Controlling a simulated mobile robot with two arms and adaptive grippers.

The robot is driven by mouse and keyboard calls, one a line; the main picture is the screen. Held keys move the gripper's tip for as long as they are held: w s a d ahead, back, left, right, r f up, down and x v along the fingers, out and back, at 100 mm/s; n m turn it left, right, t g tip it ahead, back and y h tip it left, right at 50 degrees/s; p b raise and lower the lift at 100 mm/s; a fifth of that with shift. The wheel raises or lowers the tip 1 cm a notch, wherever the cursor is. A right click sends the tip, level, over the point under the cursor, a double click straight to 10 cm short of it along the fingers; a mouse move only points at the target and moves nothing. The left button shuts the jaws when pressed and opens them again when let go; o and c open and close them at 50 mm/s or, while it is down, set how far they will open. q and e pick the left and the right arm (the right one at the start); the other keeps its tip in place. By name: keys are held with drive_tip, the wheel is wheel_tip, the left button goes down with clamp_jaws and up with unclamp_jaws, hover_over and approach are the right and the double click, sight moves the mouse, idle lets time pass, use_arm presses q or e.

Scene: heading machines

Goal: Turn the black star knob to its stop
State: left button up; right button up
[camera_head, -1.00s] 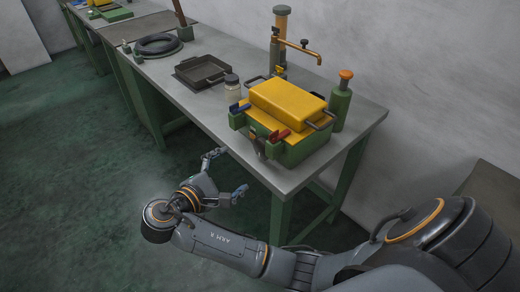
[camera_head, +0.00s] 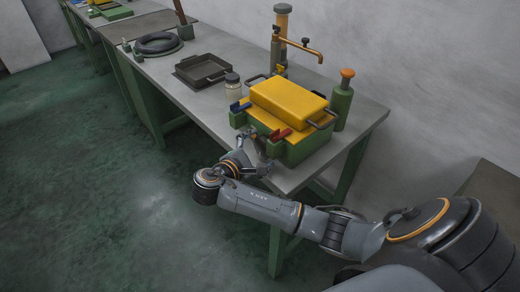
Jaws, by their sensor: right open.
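A yellow-lidded green box machine (camera_head: 288,100) stands on the near end of the workbench, with a blue lever and a red lever on its front. A small dark fitting (camera_head: 260,146) sits low on its front face; it may be the black star knob, but its star shape cannot be made out. My right gripper (camera_head: 256,151) is open at the bench's front edge, its fingers spread right by this fitting and partly covering it. Whether they touch it I cannot tell. My left gripper is not in view.
The grey workbench (camera_head: 215,113) carries a glass jar (camera_head: 232,86), a dark tray (camera_head: 202,71) and a black ring (camera_head: 158,44) to the left. A green bottle (camera_head: 341,105) and a tap post (camera_head: 282,40) stand behind the machine. The green floor in front is clear.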

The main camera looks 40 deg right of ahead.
drive_tip(key=c, duration=1.2)
drive_tip(key=shift+o, duration=0.2)
drive_tip(key=shift+s+f+m+t, duration=0.15)
drive_tip(key=shift+m+t, duration=0.15)
drive_tip(key=shift+m, duration=0.3)
drive_tip(key=shift+f+m+t+h, duration=0.3)
drive_tip(key=shift+m+t, duration=0.3)
drive_tip(key=shift+m, duration=0.4)
drive_tip(key=shift+m+b, duration=0.4)
drive_tip(key=shift+b, duration=0.1)
drive_tip(key=shift+r, duration=0.15)
